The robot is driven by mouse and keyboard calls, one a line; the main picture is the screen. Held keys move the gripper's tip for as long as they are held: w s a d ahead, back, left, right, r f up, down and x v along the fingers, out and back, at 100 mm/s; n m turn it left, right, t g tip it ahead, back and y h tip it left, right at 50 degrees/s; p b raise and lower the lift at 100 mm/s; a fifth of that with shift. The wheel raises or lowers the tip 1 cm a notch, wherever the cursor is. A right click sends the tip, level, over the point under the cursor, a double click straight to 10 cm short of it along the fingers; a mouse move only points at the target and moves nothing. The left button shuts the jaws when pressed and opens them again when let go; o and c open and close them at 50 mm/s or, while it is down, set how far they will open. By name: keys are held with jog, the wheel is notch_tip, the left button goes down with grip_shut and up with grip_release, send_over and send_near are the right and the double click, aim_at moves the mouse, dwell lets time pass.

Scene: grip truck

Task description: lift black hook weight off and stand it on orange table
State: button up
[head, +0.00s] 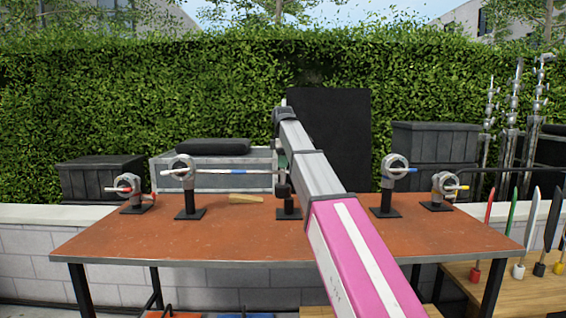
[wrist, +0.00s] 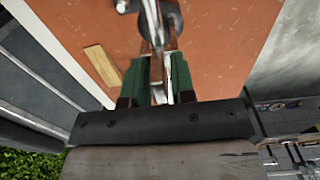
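The orange table (head: 330,235) stands ahead in the head view. My gripper (wrist: 160,75), with green-padded fingers, points down over it in the wrist view. A gap shows between the pads, with a thin silvery hook or rod part (wrist: 153,25) running through it; contact with the fingers is not clear. A dark rounded shape, seemingly the black hook weight (wrist: 174,22), lies just beyond the fingertips. In the head view the dark weight (head: 283,189) shows beside my arm, near the end of a horizontal rod (head: 235,171). My arm hides most of my gripper there.
Clamp stands (head: 186,190) and (head: 387,190) flank the middle of the table, with smaller ones (head: 131,195) and (head: 441,193) farther out. A wooden block (head: 246,198) lies left of the weight, also in the wrist view (wrist: 102,70).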

grip_shut()
jog(key=shift+r, duration=0.2)
jog(key=shift+r, duration=1.05)
jog(key=shift+s, duration=0.1)
jog(key=shift+s, duration=2.4)
